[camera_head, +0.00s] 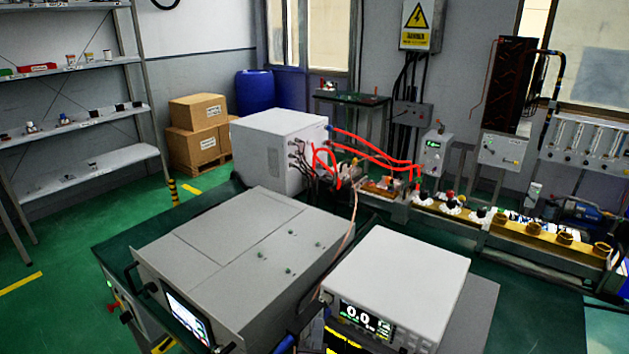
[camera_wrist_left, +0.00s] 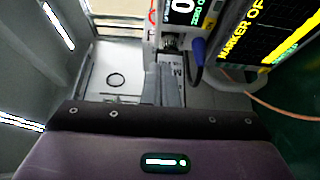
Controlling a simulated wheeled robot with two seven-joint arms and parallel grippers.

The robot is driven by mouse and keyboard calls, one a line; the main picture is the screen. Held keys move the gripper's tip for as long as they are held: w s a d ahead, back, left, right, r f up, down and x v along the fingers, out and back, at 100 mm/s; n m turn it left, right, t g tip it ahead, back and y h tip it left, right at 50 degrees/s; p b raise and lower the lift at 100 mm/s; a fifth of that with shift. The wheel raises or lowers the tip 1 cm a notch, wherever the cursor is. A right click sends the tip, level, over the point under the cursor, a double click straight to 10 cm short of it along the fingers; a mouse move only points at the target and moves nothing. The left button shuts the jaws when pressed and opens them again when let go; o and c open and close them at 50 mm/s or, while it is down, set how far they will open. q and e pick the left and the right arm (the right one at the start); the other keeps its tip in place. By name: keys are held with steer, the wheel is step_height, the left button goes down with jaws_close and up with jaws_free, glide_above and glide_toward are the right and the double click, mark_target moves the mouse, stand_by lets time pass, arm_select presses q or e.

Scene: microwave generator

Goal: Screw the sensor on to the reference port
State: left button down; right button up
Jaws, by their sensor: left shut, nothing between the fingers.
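My left gripper (camera_wrist_left: 164,72) is shut and empty, its grey fingers pointing at the front of a meter in the left wrist view. The meter (camera_head: 405,275) is a pale box with a lit display, at the bottom of the head view. A silver round fitting (camera_wrist_left: 170,42), perhaps the reference port, sits below the display, just beyond the fingertips. Right of it is a blue plug-like part (camera_wrist_left: 198,47) with a dark lead; I cannot tell whether this is the sensor. My right gripper is not in view.
A large grey instrument (camera_head: 240,250) stands left of the meter on the green bench (camera_head: 545,315). A white box (camera_head: 280,145) with red cables (camera_head: 375,147) stands behind, beside a row of waveguide parts (camera_head: 540,235). A thin orange cable (camera_wrist_left: 280,106) runs right of the blue part.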

mark_target(333, 295)
arm_select(q)
steer(key=w+d+b, duration=0.1)
steer(key=w, duration=0.1)
steer(key=w+d+b, duration=0.1)
steer(key=w+d, duration=0.1)
steer(key=shift+f, duration=0.15)
steer(key=shift+w+d, duration=0.1)
steer(key=shift+w, duration=0.15)
steer(key=shift+w+d, duration=0.1)
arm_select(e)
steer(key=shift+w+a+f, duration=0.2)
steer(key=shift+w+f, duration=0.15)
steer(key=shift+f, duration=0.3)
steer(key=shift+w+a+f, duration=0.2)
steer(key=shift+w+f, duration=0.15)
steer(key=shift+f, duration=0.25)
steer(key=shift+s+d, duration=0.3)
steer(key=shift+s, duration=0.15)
arm_select(q)
steer(key=shift+w+a+b, duration=0.15)
steer(key=shift+a+b, duration=0.15)
steer(key=shift+b, duration=0.1)
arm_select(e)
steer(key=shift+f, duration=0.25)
arm_select(q)
steer(key=shift+f, duration=0.1)
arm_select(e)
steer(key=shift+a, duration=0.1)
